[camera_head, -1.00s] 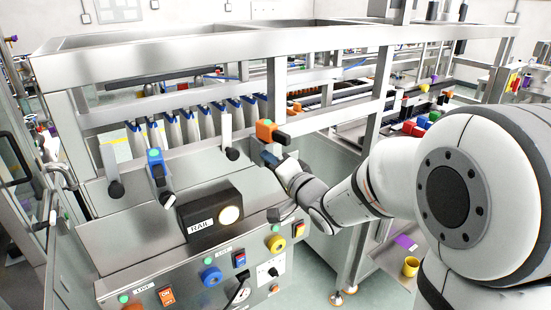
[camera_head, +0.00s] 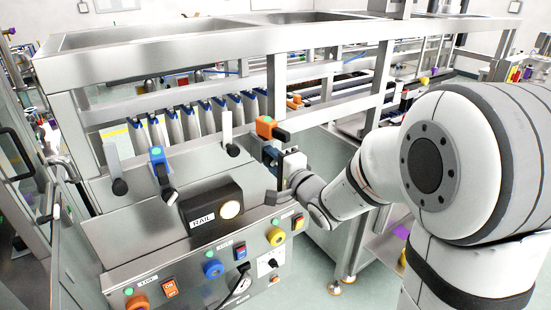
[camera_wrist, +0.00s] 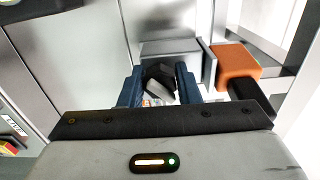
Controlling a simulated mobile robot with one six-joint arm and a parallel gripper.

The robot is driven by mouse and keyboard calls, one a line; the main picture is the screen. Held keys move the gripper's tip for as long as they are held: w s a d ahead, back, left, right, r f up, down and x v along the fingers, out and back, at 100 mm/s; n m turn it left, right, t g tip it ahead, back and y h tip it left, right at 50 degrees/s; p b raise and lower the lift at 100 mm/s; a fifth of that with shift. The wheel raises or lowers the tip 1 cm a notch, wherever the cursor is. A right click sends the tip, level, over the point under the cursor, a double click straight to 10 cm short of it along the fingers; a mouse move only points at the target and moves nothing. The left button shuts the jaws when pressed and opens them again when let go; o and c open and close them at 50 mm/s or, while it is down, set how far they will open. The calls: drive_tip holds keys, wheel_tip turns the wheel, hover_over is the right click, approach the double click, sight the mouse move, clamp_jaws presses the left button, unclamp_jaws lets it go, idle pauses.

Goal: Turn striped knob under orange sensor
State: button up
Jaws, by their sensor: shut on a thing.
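The orange sensor (camera_head: 264,127) with a black end sits on a bracket at the right end of the machine's sloped panel. It also shows in the wrist view (camera_wrist: 235,61), right of my fingers. My gripper (camera_head: 271,154) is just below the sensor. In the wrist view my gripper (camera_wrist: 159,86) has its two blue fingers on either side of a dark knob (camera_wrist: 158,73) with a pale part, shut on it. The fingers hide part of the knob, and its stripe cannot be made out clearly. In the head view the knob is hidden by my gripper.
A blue sensor (camera_head: 156,155) and the black RAIL box (camera_head: 211,213) stand to the left on the panel. A yellow knob (camera_head: 276,236) and a blue knob (camera_head: 213,269) are on the lower front. A frame post (camera_head: 276,87) rises behind the orange sensor.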

drive_tip(key=shift+r, duration=0.2)
drive_tip(key=o, duration=0.9)
drive_tip(key=shift+w+f, duration=0.1)
drive_tip(key=shift+w, duration=0.05)
drive_tip(key=shift+o, duration=0.4)
drive_tip(key=shift+f, duration=0.1)
drive_tip(key=b+v, duration=0.1)
drive_tip(key=v, duration=0.7)
